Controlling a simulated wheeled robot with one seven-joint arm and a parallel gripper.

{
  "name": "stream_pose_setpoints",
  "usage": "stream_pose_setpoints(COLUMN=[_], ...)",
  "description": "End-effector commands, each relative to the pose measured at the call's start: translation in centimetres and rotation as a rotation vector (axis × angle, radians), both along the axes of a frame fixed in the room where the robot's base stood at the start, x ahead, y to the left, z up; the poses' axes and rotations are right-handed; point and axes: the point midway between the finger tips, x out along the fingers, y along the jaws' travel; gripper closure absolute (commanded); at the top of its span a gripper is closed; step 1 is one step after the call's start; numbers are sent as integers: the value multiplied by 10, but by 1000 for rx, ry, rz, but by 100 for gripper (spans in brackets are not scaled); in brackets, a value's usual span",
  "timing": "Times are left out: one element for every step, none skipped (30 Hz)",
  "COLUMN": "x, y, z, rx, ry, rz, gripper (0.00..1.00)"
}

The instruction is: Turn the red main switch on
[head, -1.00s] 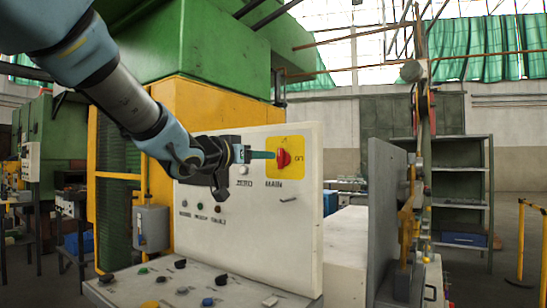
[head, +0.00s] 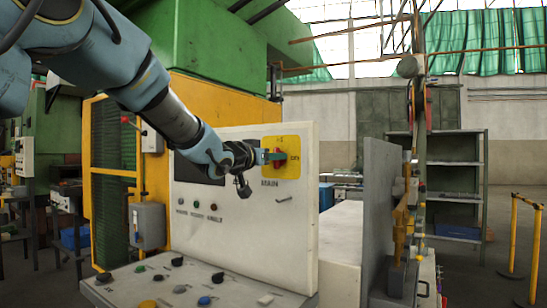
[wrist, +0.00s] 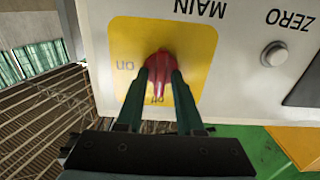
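The red main switch (head: 280,155) is a knob on a yellow square plate (head: 291,169) at the top right of the white panel. My gripper (head: 270,156) is in front of it. In the wrist view, which shows the panel upside down, the red knob (wrist: 159,68) lies between the two green fingertips of my gripper (wrist: 160,72). Its narrow handle points down in that picture, toward the "off" label; "on" is to the left. The fingers are apart, one on each side of the handle. Firm contact cannot be seen.
The white panel (head: 240,225) also carries small buttons. A sloping desk (head: 150,285) with several coloured knobs lies below. A grey upright plate (head: 380,220) stands to the right.

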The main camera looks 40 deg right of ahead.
Motion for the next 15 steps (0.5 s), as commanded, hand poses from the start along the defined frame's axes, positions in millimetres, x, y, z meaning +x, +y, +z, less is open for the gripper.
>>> stream_pose_setpoints(x=[0,0,0,0,0,0,0,0,0,0,0,0,0,0,0], y=[0,0,0,0,0,0,0,0,0,0,0,0,0,0,0], z=[0,0,0,0,0,0,0,0,0,0,0,0,0,0,0], rx=[0,0,0,0,0,0,0,0,0,0,0,0,0,0,0], ry=[0,0,0,0,0,0,0,0,0,0,0,0,0,0,0], rz=[0,0,0,0,0,0,0,0,0,0,0,0,0,0,0], gripper=[71,74,78,82,85,90,93,96,100,100,100,100,100,100,100])
